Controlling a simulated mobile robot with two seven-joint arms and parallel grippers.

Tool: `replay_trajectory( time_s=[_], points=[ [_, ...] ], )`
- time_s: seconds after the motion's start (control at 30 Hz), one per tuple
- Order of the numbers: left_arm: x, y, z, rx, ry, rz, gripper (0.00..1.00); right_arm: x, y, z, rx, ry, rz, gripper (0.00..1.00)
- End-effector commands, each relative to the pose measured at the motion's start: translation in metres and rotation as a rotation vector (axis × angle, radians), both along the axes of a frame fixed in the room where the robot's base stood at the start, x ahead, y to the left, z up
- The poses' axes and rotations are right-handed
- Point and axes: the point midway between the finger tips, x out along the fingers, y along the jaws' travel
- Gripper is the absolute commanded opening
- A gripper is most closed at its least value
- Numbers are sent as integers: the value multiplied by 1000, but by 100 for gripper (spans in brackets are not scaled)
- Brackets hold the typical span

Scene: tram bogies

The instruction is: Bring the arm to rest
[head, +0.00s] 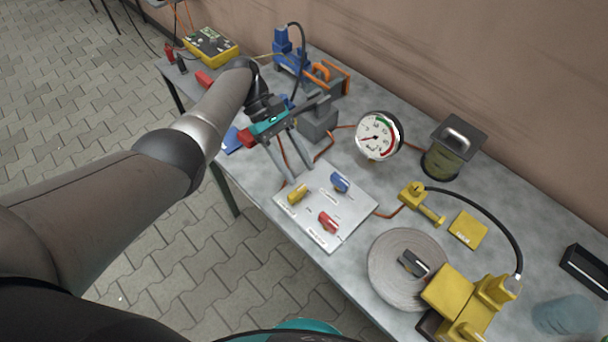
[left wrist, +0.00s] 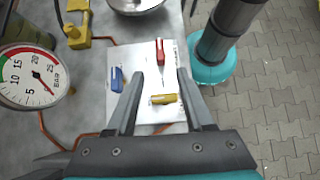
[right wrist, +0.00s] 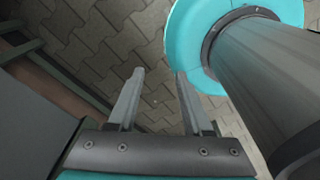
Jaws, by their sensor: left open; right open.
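My left arm reaches in from the left over the table in the head view. My right gripper (right wrist: 160,74) shows only in the right wrist view, open and empty above the paved floor, beside my teal base and column.
A pressure gauge (head: 378,136) stands behind the panel. A round grey disc (head: 407,268) and a yellow pump (head: 465,300) with a black hose lie to the right. A blue device (head: 290,52) and a yellow box (head: 210,46) are at the far end. The floor left of the table (head: 215,185) is clear.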

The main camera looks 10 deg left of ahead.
Motion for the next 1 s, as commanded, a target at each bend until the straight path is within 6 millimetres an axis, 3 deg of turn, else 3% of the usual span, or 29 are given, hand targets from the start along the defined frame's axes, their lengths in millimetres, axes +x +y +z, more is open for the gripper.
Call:
replay_trajectory(
  time_s=[0.6,0.77,1.0],
  points=[
    [-2,1,-3,2,-9,-8,52,0,0,0,0,0,0,50],
    [-15,2,-25,18,-89,-77,52,0,0,0,0,0,0,50],
    [-52,9,-67,67,-317,-272,52,0,0,0,0,0,0,50]
  ],
)
